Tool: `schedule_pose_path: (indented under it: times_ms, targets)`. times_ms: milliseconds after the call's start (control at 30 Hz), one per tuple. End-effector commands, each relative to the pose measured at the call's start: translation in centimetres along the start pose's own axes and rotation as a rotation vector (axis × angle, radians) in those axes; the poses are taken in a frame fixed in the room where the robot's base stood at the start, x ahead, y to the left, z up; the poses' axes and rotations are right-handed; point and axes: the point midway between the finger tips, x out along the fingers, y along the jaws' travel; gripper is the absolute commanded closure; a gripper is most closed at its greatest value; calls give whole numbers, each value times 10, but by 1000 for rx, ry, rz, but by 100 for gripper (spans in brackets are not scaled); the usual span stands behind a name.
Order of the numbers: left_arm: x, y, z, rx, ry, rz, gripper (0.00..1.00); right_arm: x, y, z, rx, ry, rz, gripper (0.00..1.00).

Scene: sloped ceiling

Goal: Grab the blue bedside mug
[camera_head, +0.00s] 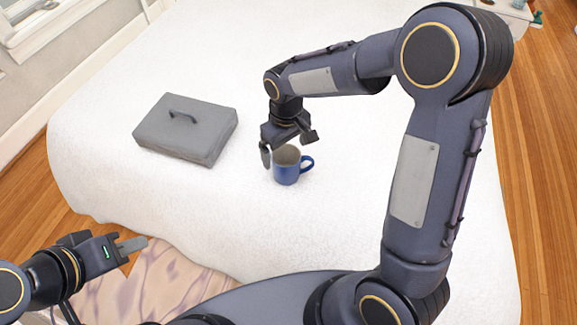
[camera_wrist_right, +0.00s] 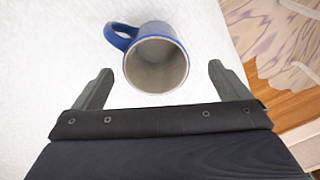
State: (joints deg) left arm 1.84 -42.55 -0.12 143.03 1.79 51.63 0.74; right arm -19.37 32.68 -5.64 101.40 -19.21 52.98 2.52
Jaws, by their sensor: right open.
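The blue mug (camera_head: 286,168) stands upright on the white bed, its handle toward the right in the head view. In the right wrist view the mug (camera_wrist_right: 157,58) shows from above, with a pale grey inside and its handle at upper left. My right gripper (camera_head: 289,149) is open just above and behind the mug. In the wrist view its two fingers (camera_wrist_right: 158,85) are apart, one on each side of the mug's near rim, and nothing is held.
A grey case with a handle (camera_head: 187,130) lies on the bed (camera_head: 370,190) left of the mug. A patterned rug (camera_head: 165,285) lies in front of the bed. Wooden floor (camera_head: 540,200) runs along the right. The bed around the mug is clear.

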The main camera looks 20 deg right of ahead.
Motion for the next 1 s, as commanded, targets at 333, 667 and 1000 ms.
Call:
schedule_pose_path:
  times_ms: [333,667,1000]
  targets:
    - [0,0,0,0,0,0,69,46,6,-1,3,-5,-1,4]
    - [1,0,0,0,0,0,69,70,6,-2,2,0,-1,4]
    - [1,0,0,0,0,0,69,69,6,-2,2,0,-1,31]
